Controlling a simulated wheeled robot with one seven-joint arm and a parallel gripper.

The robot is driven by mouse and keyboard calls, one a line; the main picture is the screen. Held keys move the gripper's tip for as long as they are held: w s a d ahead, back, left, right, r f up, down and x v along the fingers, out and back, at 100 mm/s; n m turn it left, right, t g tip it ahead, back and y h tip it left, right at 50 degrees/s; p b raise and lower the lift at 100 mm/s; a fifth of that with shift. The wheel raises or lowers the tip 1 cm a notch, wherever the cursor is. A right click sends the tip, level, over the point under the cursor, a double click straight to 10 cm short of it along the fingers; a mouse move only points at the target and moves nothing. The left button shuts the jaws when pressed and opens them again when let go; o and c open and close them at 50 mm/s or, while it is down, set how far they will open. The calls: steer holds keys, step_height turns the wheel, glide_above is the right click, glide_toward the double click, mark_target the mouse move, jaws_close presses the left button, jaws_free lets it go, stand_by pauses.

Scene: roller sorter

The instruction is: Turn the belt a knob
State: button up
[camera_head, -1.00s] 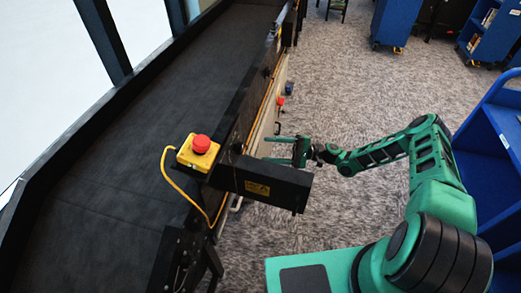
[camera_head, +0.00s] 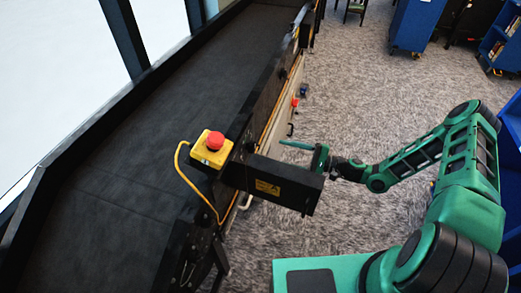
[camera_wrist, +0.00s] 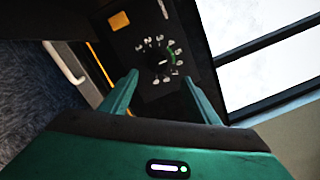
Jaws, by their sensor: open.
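In the wrist view, a round black dial knob (camera_wrist: 158,61) sits on a black panel, ringed by white numbers with a green arc on its right side. My gripper (camera_wrist: 159,64) is open and empty, its two green fingers pointing toward the panel on either side of the dial. I cannot tell how far the fingertips are from the knob. In the head view, my gripper (camera_head: 300,146) is beside the outer side of the conveyor, just beyond a black box. The knob cannot be made out there.
The black box (camera_head: 270,183) with a yellow label juts out near my gripper. A red emergency button on a yellow housing (camera_head: 211,151) sits on the conveyor (camera_head: 125,150) edge. Carpet (camera_head: 355,90) is open to the right. A blue cart (camera_head: 415,25) stands farther back.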

mark_target(255, 147)
steer(key=shift+m+t+h, duration=0.3)
steer(key=shift+t+h, duration=0.1)
steer(key=x, duration=1)
steer(key=shift+s+a, duration=0.1)
steer(key=shift+s, duration=0.15)
steer(key=shift+c, duration=0.5)
steer(key=c, duration=0.9)
